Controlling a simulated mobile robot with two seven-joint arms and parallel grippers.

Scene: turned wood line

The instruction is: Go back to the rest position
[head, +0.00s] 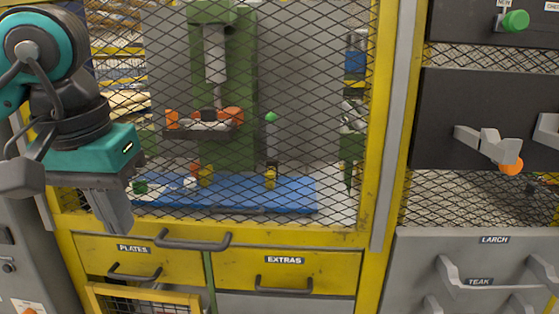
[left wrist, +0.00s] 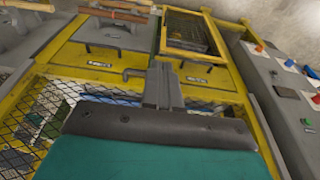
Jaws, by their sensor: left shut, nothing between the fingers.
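My left gripper (head: 116,213) hangs at the left of the head view, in front of the yellow-framed mesh guard (head: 300,150). Its grey fingers are shut and empty, pointing down. In the left wrist view the closed fingers (left wrist: 162,86) show over the yellow cabinet front, apart from the drawer handles as far as I can tell. My right gripper is in neither view.
Behind the mesh stand a green machine (head: 235,80) and a blue bed (head: 290,193). Below are the PLATES drawer (head: 95,258) and EXTRAS drawer (head: 320,268), with projecting handles. Grey drawers (head: 430,250) stand right. A button panel (left wrist: 290,95) shows in the wrist view.

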